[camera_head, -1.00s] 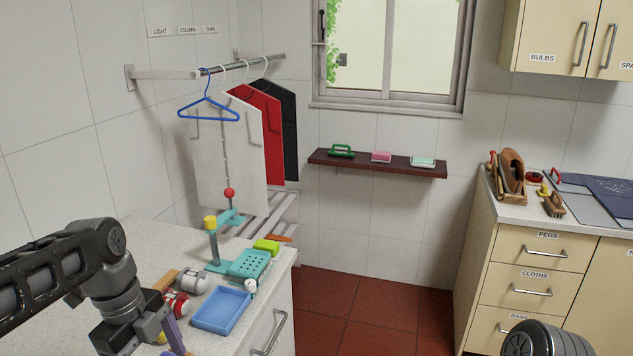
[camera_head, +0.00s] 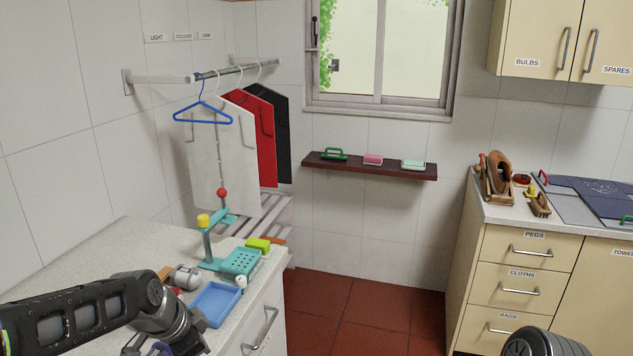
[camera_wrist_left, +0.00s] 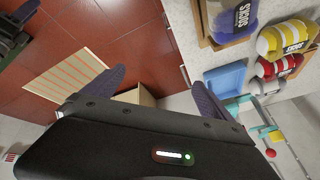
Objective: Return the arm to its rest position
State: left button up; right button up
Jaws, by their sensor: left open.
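My left arm (camera_head: 85,318) comes in low from the left in the head view, over the left counter. Its gripper is mostly cut off by the bottom edge there. In the left wrist view my left gripper (camera_wrist_left: 158,80) has its two dark fingers spread wide, with nothing between them. Red floor tiles show beyond the fingers.
Open floor (camera_head: 350,310) separates the counters.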

pick_arm(q)
jog(key=s+d+f+n, duration=0.2)
jog(key=d+f+n, duration=0.1)
jog(key=f, duration=0.5)
jog(key=s+d+f+n, duration=0.2)
jog(key=d+f+n, duration=0.15)
jog(key=f, duration=0.45)
jog(key=s+d+f+n, duration=0.2)
jog(key=d+f+n, duration=0.15)
jog(key=f, duration=0.35)
jog(key=s+d+f+n+g, duration=0.1)
jog(key=s+d+f+g, duration=0.1)
jog(key=s+f, duration=0.4)
jog(key=s+d+f+n+g+h, duration=0.1)
jog(key=s+f, duration=0.4)
jog(key=s, duration=0.8)
jog(key=shift+s+d+f+n+g+h, duration=0.2)
jog(key=shift+d+f+n+g+h, duration=0.1)
jog(key=shift+d+f+n+g, duration=0.15)
